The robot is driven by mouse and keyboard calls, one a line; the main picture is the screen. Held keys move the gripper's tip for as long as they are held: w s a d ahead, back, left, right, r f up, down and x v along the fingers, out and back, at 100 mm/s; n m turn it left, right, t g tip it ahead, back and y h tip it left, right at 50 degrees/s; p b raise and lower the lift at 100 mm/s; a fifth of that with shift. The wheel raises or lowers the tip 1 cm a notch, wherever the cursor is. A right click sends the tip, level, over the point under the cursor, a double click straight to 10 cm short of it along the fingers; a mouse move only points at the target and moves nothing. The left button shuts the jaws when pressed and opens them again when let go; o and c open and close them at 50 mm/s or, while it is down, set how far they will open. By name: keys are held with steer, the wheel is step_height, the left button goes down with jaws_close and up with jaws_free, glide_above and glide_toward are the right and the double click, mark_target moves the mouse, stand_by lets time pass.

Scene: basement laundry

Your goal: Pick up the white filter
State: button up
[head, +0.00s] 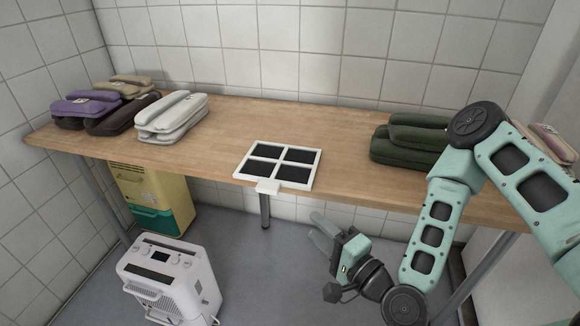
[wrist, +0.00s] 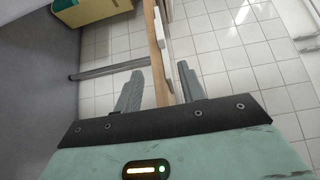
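The white filter (head: 284,161) is a flat white frame with dark mesh panels. It lies on the wooden table near the front edge, and its small white tab (head: 268,187) sticks out over that edge. My gripper (head: 320,230) is in front of and below the table edge, to the right of the tab and apart from it. In the wrist view my gripper (wrist: 160,72) is open with nothing held. The table's edge shows as an upright wooden strip between the fingers, with a white piece of the filter (wrist: 168,48) beside it.
The table (head: 225,125) holds folded purple, tan, brown and white bundles at left and dark green bundles (head: 405,142) at right. A yellow and green box (head: 150,195) stands underneath. A white appliance (head: 170,280) stands on the floor at front left.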

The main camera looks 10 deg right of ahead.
glide_toward(274, 188)
steer(key=x, duration=0.2)
steer(key=f+x, duration=0.1)
steer(key=x, duration=0.2)
steer(key=shift+w+d, duration=0.15)
steer(key=shift+x, duration=2.55)
steer(key=shift+r, duration=0.1)
jaws_close()
